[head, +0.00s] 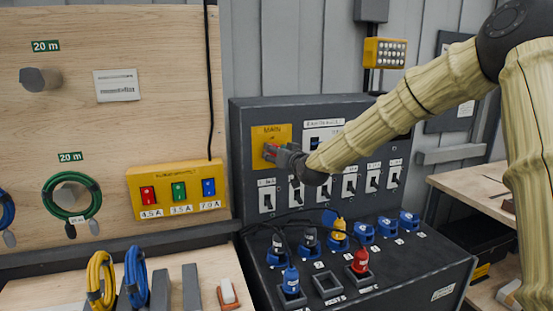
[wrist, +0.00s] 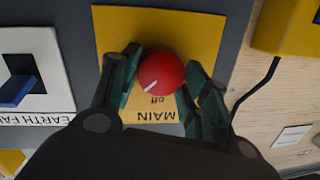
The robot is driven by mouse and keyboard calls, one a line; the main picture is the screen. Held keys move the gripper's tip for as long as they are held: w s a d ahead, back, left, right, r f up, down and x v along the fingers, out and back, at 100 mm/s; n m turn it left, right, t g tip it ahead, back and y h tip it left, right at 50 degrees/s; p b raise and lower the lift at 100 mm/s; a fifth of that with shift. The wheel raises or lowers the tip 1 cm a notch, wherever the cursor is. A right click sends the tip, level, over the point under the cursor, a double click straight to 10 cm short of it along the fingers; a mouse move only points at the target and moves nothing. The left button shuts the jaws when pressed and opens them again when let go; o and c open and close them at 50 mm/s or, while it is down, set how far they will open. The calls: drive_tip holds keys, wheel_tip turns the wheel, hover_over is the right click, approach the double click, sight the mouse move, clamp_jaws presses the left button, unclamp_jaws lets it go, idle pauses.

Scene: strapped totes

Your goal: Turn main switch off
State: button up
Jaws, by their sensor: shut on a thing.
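The main switch is a round red knob (wrist: 161,72) with a white pointer line, on a yellow plate (head: 272,134) lettered MAIN. In the wrist view the plate (wrist: 120,22) appears turned over, with "off" printed beside the knob. The white line points toward the lower left of the picture, near the "off" lettering. My gripper (wrist: 158,88) has its dark green fingers on both sides of the knob, shut on it. In the head view my gripper (head: 272,151) reaches in from the right and hides most of the knob.
Below the plate is a row of small switches (head: 266,199). A sloped desk holds blue, yellow and red plugs (head: 360,262). In the wrist view the earth-fault switch (wrist: 20,88) is left of the plate. A yellow box (head: 178,188) with coloured rockers is on the wooden wall.

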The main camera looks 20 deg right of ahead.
drive_tip(key=shift+a+n+h+b, duration=0.1)
drive_tip(key=shift+n+h+b, duration=0.35)
drive_tip(key=shift+n+b, duration=1.3)
drive_tip(key=shift+a+n+h+b, duration=0.1)
drive_tip(key=shift+n+h+b, duration=0.35)
drive_tip(key=shift+n+b, duration=1.3)
drive_tip(key=shift+n+p, duration=0.6)
drive_tip(key=shift+n, duration=0.1)
drive_tip(key=o, duration=1)
drive_tip(key=shift+d, duration=0.1)
drive_tip(key=s, duration=0.4)
drive_tip(key=s+r, duration=0.1)
drive_tip(key=s, duration=0.7)
drive_tip(key=shift+d+r, duration=0.15)
drive_tip(key=shift+r, duration=0.2)
